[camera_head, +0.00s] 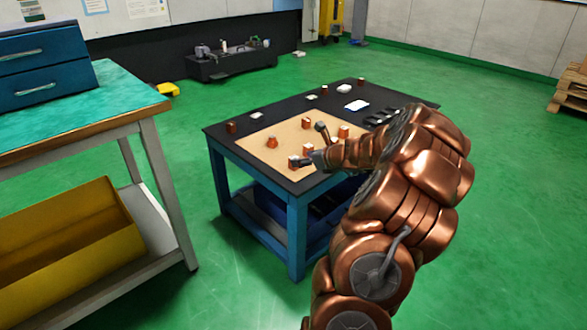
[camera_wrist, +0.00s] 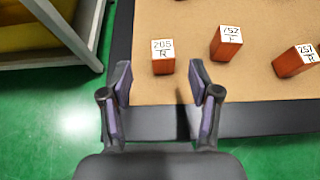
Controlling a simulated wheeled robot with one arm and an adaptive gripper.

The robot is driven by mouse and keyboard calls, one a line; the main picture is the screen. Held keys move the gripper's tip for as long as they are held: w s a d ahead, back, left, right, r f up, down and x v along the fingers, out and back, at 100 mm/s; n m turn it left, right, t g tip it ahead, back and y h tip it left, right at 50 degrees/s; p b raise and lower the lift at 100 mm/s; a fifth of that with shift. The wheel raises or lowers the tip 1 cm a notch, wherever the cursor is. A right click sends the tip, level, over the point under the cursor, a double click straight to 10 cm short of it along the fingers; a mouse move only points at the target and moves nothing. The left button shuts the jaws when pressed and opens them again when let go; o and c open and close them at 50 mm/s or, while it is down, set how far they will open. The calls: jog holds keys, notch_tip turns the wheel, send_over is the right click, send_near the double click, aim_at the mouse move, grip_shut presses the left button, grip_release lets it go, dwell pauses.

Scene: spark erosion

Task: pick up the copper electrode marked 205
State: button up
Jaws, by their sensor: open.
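The copper electrode marked 205 (camera_wrist: 163,62) stands upright on the tan mat in the wrist view, its white label facing up. It appears to be the copper block (camera_head: 293,163) near the mat's near corner in the head view, partly overlapped by a finger. My gripper (camera_wrist: 160,80) is open and empty. In the wrist view its fingers lie either side of the electrode's line, with the electrode beyond the gap, slightly left of its middle. In the head view my gripper (camera_head: 312,145) is over the mat; its height above it is hard to tell.
Electrodes marked 752 (camera_wrist: 226,43) and 257 (camera_wrist: 295,61) stand to the right of 205. The tan mat (camera_head: 250,145) lies on a black-topped table (camera_head: 222,131) with blue legs. A workbench (camera_head: 120,105) with a yellow bin (camera_head: 70,235) stands left.

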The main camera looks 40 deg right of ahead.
aim_at(294, 157)
jog(key=b+x, duration=0.1)
jog(key=x, duration=0.1)
jog(key=b+x, duration=0.2)
jog(key=x, duration=0.1)
jog(key=shift+w+d+f, duration=0.2)
jog(key=shift+f, duration=0.05)
jog(key=shift+w+f, duration=0.1)
jog(key=shift+w, duration=0.25)
grip_shut()
